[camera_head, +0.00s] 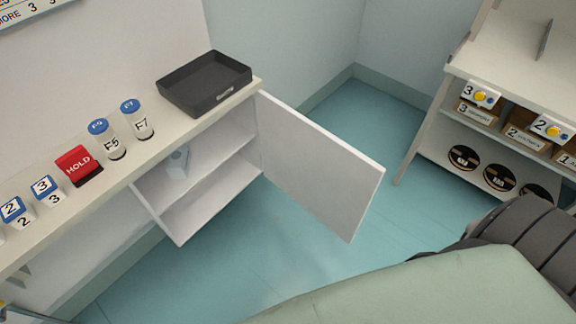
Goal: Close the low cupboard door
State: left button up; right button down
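The low cupboard door (325,170) is a white panel that stands wide open, swung out from the right side of the cupboard into the room. The cupboard (215,207) is under the counter and shows its inside with a shelf (222,160). A small pale object (178,161) is on the shelf toward the left. Neither of my grippers shows clearly in the head view. My arm crosses the lower right corner, and its gripper is out of the picture.
The counter (225,106) holds a black tray (195,95), capped jars (114,143), a red HOLD block (78,166) and numbered blocks (45,190). A shelf rack (440,112) with reels (463,157) stands at right. Blue floor (270,235) is clear around the door.

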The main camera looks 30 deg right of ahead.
aim_at(336, 182)
jog(key=l+u, duration=1)
jog(key=l, duration=0.2)
jog(key=k+l, duration=0.1)
jog(key=l, duration=0.35)
jog(key=l+u, duration=0.1)
jog(key=l, duration=0.35)
jog(key=k+l, duration=0.15)
jog(key=l, duration=0.3)
jog(key=k+l+u, duration=0.1)
jog(key=l, duration=0.35)
jog(key=k+l, duration=0.1)
jog(key=l, duration=0.35)
